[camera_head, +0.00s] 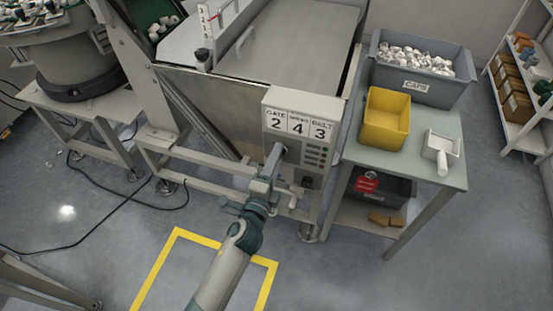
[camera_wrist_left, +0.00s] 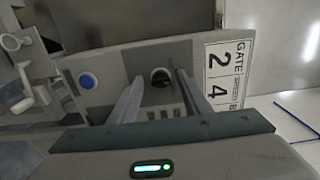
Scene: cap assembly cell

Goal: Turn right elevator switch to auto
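A grey control panel (camera_head: 297,128) with a "GATE 2, 4, BELT 3" sign (camera_head: 299,123) is on the front of the machine. In the left wrist view a round black switch knob (camera_wrist_left: 160,77) sits on this panel. A blue button (camera_wrist_left: 88,80) is to its left. My left gripper (camera_head: 278,150) is at the panel's left side in the head view; its arm hides the panel's lower left. In the left wrist view its two fingers (camera_wrist_left: 160,80) are apart, with the knob visible between their tips. I cannot tell whether they touch it, nor read the knob's setting. My right gripper is out of view.
To the right is a table (camera_head: 400,165) with a yellow bin (camera_head: 386,118), a grey bin of caps (camera_head: 417,75) and a white scoop (camera_head: 441,150). A black crate (camera_head: 380,186) is below. A valve-like fitting (camera_head: 290,194) is under the panel. Yellow floor lines surround open floor.

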